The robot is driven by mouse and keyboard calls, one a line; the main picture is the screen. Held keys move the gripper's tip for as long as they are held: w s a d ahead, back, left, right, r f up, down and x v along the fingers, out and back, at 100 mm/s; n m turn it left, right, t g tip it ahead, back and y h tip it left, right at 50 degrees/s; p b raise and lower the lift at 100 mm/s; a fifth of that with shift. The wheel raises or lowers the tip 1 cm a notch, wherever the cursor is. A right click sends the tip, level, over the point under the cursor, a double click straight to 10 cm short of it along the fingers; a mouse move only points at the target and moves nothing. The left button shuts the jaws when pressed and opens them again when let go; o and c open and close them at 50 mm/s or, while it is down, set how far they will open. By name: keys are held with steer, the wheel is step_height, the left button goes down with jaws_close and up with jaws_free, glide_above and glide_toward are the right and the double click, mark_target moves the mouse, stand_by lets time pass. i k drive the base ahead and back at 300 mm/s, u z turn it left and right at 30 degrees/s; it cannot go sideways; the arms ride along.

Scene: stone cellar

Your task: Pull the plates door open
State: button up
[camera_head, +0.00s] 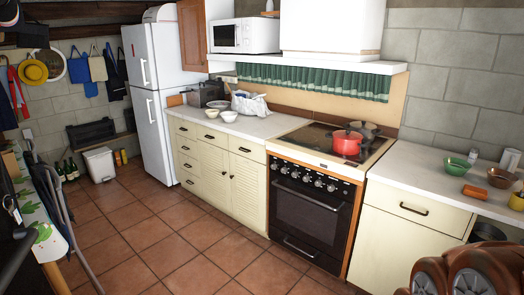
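No door in view is marked as the plates door, and no plates show behind any door, so I cannot tell which one it is. The cream base cabinet has a louvred left door (216,182) and a louvred right door (246,190), side by side left of the oven; both look shut. A brown wooden wall cabinet door (192,35) is at the top, beside the fridge, and also looks shut. My gripper is not visible, and nothing shows it touching a door.
The oven (306,215) has a red pot (346,143) on its hob. The white fridge (160,85) stands at the back left. A table (42,235) is at the left edge. A brown rounded object (430,274) is at the lower right. The tiled floor (180,240) before the cabinets is clear.

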mark_target(248, 177)
steer(key=u, duration=0.5)
steer(key=i, duration=2.15)
steer(key=u, duration=0.9)
steer(key=i, duration=2)
steer(key=u, duration=0.3)
